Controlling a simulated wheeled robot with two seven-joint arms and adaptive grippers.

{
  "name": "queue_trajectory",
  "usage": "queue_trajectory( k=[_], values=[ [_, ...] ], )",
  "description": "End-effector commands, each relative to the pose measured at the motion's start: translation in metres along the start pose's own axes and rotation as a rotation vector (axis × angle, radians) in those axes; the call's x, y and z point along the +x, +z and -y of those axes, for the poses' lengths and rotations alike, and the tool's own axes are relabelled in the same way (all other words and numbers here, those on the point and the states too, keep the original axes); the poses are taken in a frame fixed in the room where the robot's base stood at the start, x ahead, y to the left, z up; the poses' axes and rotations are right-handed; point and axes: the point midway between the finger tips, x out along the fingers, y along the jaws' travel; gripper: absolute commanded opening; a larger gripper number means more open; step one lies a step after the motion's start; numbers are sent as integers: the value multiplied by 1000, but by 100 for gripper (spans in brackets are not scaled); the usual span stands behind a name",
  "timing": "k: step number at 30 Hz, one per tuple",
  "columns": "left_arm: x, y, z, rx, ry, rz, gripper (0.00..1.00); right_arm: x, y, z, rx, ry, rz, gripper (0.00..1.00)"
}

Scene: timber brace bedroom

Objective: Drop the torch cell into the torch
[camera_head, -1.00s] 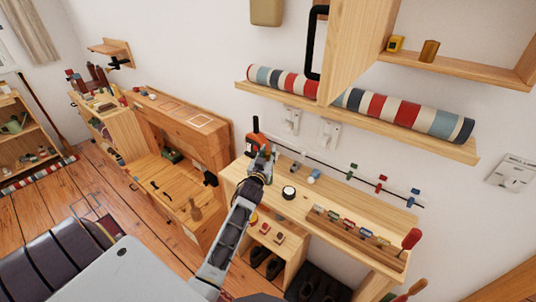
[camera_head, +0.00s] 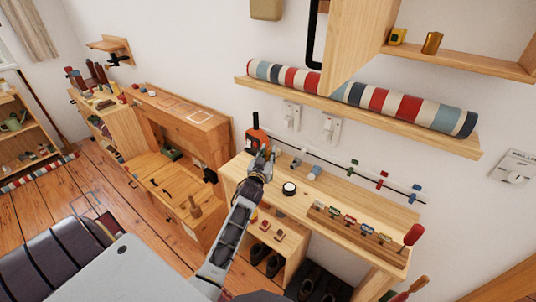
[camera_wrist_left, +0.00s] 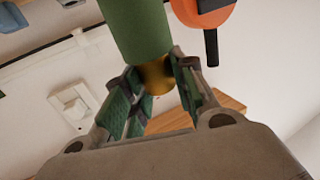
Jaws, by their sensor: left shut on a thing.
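My left gripper (camera_head: 265,158) is above the back left part of the wooden bench (camera_head: 268,198). In the left wrist view its two green-padded fingers (camera_wrist_left: 160,82) are shut around the brass-coloured end of a green cylinder (camera_wrist_left: 138,28). I take this cylinder to be the torch cell; its far end runs out of the picture. In the head view my gripper mostly hides it. I cannot tell for sure which thing is the torch. A short round black thing with a white top (camera_head: 289,188) stands on the bench, right of my gripper. My right gripper is not in view.
An orange thing with a black stem (camera_head: 256,137) is just behind my left gripper. Small pale things (camera_head: 314,172) lie farther right, before a rail with coloured clips (camera_head: 382,179). A wooden rack of small coloured parts (camera_head: 350,222) is at the front. A shelf (camera_head: 360,117) hangs above.

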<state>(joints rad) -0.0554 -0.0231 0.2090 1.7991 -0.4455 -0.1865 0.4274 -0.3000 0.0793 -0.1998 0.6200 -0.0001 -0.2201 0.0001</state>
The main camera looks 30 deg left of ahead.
Motion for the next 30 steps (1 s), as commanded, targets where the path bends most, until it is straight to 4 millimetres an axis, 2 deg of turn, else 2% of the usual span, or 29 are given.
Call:
queue_trajectory(
  k=[6,7,13,24,30],
  values=[
    [0,0,0,0,0,-1,2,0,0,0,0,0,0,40],
    [0,0,0,0,0,-1,28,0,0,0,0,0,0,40],
    [0,0,0,0,0,0,51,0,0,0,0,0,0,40],
    [-1,0,0,0,0,1,51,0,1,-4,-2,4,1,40],
    [-8,1,0,0,0,1,51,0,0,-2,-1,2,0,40]
  ],
)
